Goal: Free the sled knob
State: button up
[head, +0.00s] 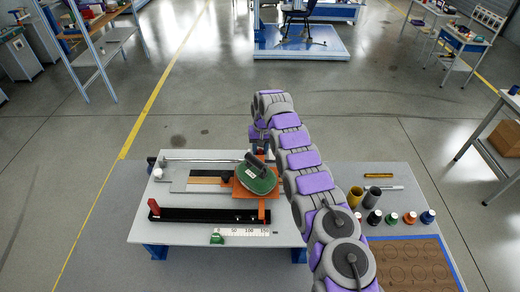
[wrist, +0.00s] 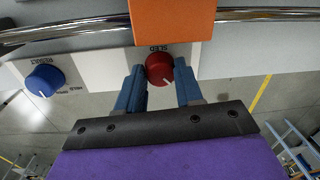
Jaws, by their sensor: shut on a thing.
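The red sled knob (wrist: 159,70) sits on a light panel in the wrist view, with an upside-down label above it and a pale pointer mark at its lower side. The blue fingers of my gripper (wrist: 160,66) are on either side of it, shut on it. An orange block (wrist: 174,18) is just above the knob. In the head view the orange sled plate (head: 242,193) carries a green disc (head: 262,184) on the bench. My arm hides the knob there, and the fingers cannot be made out.
A blue knob (wrist: 44,80), labelled RESULT, is on the same panel. A metal rail (wrist: 70,30) runs along the panel. On the bench (head: 185,256) are a black bar (head: 200,214), a ruler (head: 245,233), two cylinders and several coloured-capped pieces.

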jog(key=shift+r+n, duration=0.1)
jog(key=shift+n, duration=0.3)
jog(key=o, duration=1)
jog(key=shift+w+a, duration=0.1)
jog(key=shift+o, duration=0.2)
